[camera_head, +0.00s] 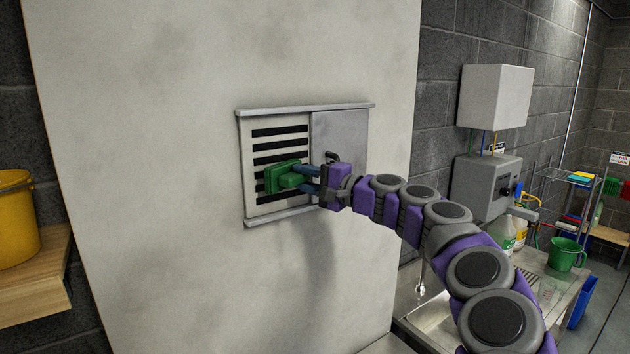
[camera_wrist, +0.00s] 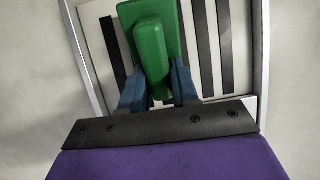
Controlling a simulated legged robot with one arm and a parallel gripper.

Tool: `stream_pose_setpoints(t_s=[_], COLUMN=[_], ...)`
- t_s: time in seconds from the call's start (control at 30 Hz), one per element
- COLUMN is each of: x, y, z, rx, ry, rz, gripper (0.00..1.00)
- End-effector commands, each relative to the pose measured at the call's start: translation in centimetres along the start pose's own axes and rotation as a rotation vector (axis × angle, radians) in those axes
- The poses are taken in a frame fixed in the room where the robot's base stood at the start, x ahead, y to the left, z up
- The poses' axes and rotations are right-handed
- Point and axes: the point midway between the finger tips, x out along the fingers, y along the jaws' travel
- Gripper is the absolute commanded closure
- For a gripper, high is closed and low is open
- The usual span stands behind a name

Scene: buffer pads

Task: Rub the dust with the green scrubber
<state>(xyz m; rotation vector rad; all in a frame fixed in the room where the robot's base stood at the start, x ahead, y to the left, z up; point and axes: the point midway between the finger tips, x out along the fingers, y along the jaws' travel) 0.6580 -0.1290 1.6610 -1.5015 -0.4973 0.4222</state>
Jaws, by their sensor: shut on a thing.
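The green scrubber (camera_head: 284,176) is held by its raised handle in my gripper (camera_head: 308,180), against or just in front of the slotted vent panel (camera_head: 261,201) on the pale wall. In the wrist view the scrubber (camera_wrist: 150,50) sits between the blue fingers of my gripper (camera_wrist: 158,88), over the black slots. Whether its pad touches the panel cannot be told. Greyish smudges, perhaps dust, mark the wall; none is clear on the slotted panel, and the part under the scrubber is hidden.
A grey sliding cover (camera_head: 338,135) fills the right half of the vent frame (camera_head: 300,110). A yellow bucket (camera_head: 16,220) stands on a wooden shelf (camera_head: 35,290) at left. At right are a sink counter, a green bucket (camera_head: 566,254) and grey wall boxes (camera_head: 494,96).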

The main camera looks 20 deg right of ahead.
Motion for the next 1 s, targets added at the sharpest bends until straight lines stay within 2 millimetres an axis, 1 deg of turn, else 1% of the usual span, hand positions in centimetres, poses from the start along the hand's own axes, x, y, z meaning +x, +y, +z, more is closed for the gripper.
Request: stream_pose_setpoints(t_s=[0.27,0.33,0.7,1.0], x=[-0.2,-0.6,-3.9,-5.6], y=[0.1,0.1,-0.2,-0.2], z=[-0.5,-0.4,1.0,2.0], rx=[0.004,0.003,0.002,0.003], ry=[0.0,0.0,0.001,-0.001], rz=[-0.001,-0.002,-0.005,-0.001], gripper=[1.0,1.0,1.0,1.0])
